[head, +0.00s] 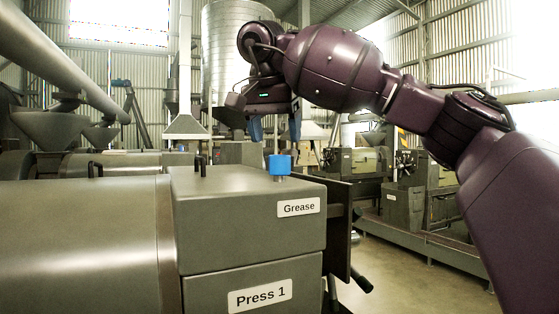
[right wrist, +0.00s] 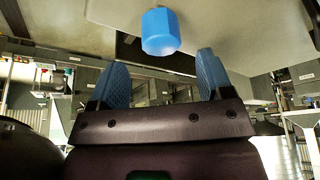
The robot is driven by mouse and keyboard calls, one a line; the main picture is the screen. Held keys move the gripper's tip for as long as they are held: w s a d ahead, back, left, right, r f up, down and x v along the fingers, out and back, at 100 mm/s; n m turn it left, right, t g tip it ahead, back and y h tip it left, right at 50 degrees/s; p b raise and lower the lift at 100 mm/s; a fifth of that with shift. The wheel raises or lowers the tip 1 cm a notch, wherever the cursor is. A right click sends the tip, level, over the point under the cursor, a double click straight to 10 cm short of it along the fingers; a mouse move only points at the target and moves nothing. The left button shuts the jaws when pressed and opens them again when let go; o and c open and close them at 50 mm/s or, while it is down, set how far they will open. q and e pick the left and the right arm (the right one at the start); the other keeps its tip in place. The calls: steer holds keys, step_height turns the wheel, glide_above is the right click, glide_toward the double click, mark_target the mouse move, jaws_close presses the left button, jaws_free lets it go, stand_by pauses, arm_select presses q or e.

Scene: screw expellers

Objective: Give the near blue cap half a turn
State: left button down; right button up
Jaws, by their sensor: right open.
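The blue cap (head: 280,164) stands upright on top of the grey press housing, above the "Grease" label. It also shows in the right wrist view (right wrist: 160,31), as a faceted blue knob. My right gripper (head: 274,128) hangs above the cap with its blue fingers pointing down. In the right wrist view my right gripper (right wrist: 163,72) is open and empty, its fingers spread apart. The cap appears beyond the fingertips, roughly in line with the gap, and is not between them. My left gripper is not in view.
The press housing (head: 245,225) marked "Press 1" has small black handles (head: 202,165) on top, left of the cap. A dark plate and levers (head: 362,284) stick out at its right. Other machines (head: 357,165) stand behind. Open floor lies at the right.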

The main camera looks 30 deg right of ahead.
mark_target(280, 160)
steer(key=shift+x, duration=3.15)
steer(key=shift+c, duration=0.5)
steer(key=c, duration=0.8)
